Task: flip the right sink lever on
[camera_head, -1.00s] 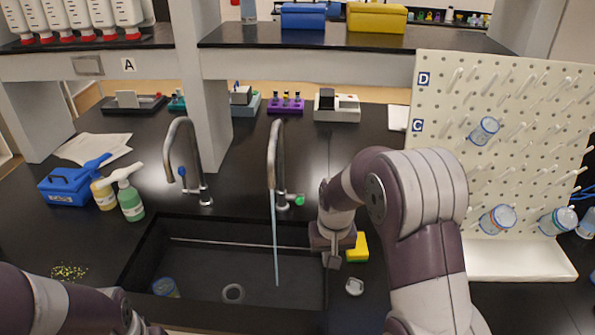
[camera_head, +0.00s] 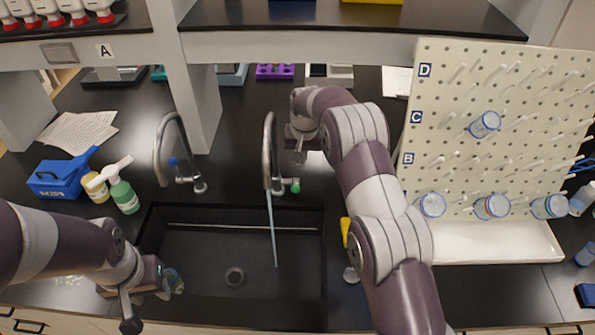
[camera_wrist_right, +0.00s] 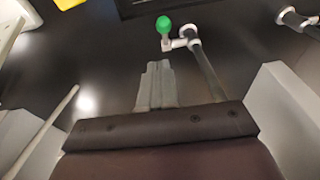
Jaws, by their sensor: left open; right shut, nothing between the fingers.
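The right faucet (camera_head: 268,150) is a curved metal tap with a green-tipped lever (camera_head: 294,186) low on its right side. A thin blue stream (camera_head: 272,230) runs from its spout into the sink (camera_head: 290,290). My right gripper (camera_head: 299,156) is shut and empty, above and behind the lever, just right of the faucet. In the right wrist view its closed fingers (camera_wrist_right: 156,86) point toward the green lever tip (camera_wrist_right: 164,26), with a visible gap. My left gripper (camera_head: 142,298) is open at the sink's left front, beside a blue-lidded jar (camera_head: 174,281), which it partly hides.
The left faucet (camera_head: 165,145) has a blue-tipped lever. Two bottles (camera_head: 122,195) and a blue box (camera_head: 55,180) stand left of the sink. A pegboard (camera_head: 500,130) with jars stands at right.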

